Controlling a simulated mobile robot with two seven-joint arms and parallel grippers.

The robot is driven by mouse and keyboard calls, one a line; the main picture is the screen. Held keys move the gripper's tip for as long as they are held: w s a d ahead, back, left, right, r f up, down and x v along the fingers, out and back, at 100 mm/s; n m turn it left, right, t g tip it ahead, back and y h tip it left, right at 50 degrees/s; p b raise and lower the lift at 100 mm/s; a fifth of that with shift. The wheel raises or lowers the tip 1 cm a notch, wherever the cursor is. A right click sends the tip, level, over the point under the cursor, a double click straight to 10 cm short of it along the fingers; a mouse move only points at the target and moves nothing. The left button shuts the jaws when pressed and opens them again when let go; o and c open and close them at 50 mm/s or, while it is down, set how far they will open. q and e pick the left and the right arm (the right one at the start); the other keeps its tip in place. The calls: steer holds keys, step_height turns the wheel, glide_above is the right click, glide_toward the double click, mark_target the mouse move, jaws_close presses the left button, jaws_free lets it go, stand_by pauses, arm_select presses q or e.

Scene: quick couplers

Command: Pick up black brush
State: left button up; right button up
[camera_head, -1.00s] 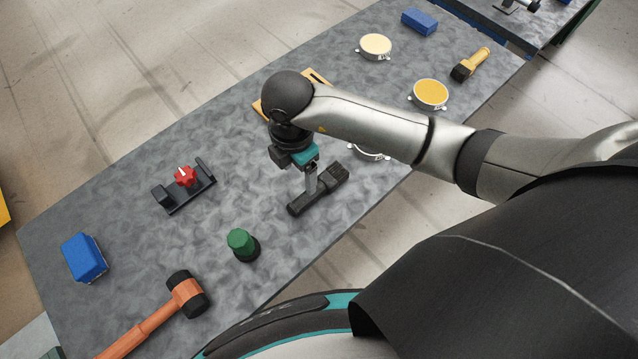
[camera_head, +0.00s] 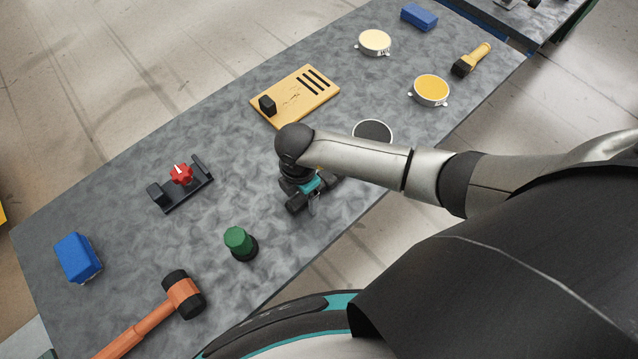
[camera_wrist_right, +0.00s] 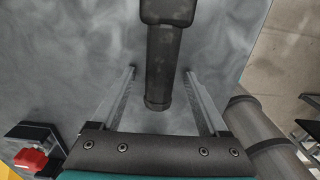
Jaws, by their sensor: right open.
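The black brush lies on the grey table, mostly hidden under my right arm in the head view, where its dark handle end (camera_head: 296,206) shows. In the right wrist view the brush handle (camera_wrist_right: 163,62) runs between the two fingers of my right gripper (camera_wrist_right: 160,78), and its wider head is at the top edge. The gripper is open, with a gap on each side of the handle. In the head view my right gripper (camera_head: 313,200) is low over the brush. My left gripper is not in view.
A green knob (camera_head: 239,243), an orange-handled mallet (camera_head: 180,297) and a red-knobbed fixture (camera_head: 181,180) lie nearby. A wooden board (camera_head: 300,95), a round dark disc (camera_head: 373,131) and a yellow-handled brush (camera_head: 472,58) are farther back. Bare tabletop (camera_head: 120,215) shows between them.

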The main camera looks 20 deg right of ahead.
steer(key=shift+c, duration=0.4)
jaws_close()
